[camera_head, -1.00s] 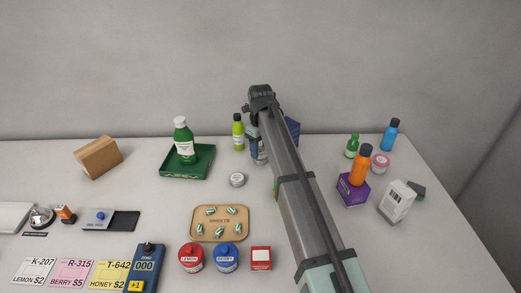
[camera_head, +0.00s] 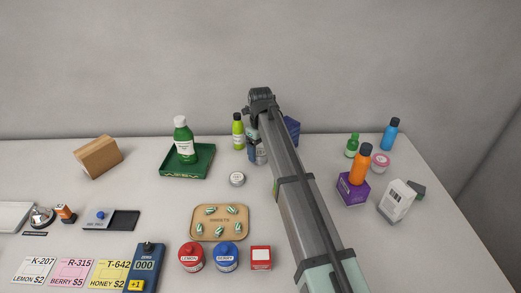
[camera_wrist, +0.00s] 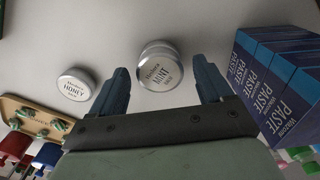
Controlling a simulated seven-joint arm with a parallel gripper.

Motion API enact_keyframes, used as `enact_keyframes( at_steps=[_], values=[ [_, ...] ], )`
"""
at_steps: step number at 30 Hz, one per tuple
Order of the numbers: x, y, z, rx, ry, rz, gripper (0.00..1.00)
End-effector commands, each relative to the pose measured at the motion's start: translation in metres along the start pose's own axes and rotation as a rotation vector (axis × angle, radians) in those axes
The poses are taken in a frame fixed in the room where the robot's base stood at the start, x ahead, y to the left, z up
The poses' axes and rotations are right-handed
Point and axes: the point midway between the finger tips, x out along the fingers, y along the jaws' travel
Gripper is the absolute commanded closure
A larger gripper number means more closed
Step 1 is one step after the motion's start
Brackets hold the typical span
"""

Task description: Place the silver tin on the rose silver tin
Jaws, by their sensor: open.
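In the wrist view, a round silver tin labelled MINT (camera_wrist: 160,72) stands upright between the fingers of my open gripper (camera_wrist: 162,88), with a gap on each side. A second silver tin, labelled HONEY (camera_wrist: 77,84), lies outside the fingers to the left; it also shows in the head view (camera_head: 237,179). In the head view, a tin with a pink and white look (camera_head: 380,162) stands at the right behind the orange bottle; its label is too small to read. My arm hides the MINT tin and most of my gripper there.
Blue PASTE boxes (camera_wrist: 272,85) stand close to the right of my gripper. A sweets tray (camera_head: 220,235) lies in front. A green bottle (camera_head: 184,145) is in a green tray.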

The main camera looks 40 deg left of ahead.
Motion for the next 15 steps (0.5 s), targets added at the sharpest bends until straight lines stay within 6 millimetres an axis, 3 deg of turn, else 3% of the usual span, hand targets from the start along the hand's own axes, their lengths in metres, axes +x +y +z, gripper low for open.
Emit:
enact_keyframes(
  at_steps=[5, 15],
  values=[
    [-0.011, 0.0, 0.001, 0.0, -0.001, -0.001, 0.21],
    [-0.072, -0.001, 0.001, 0.001, -0.002, -0.001, 0.21]
  ],
)
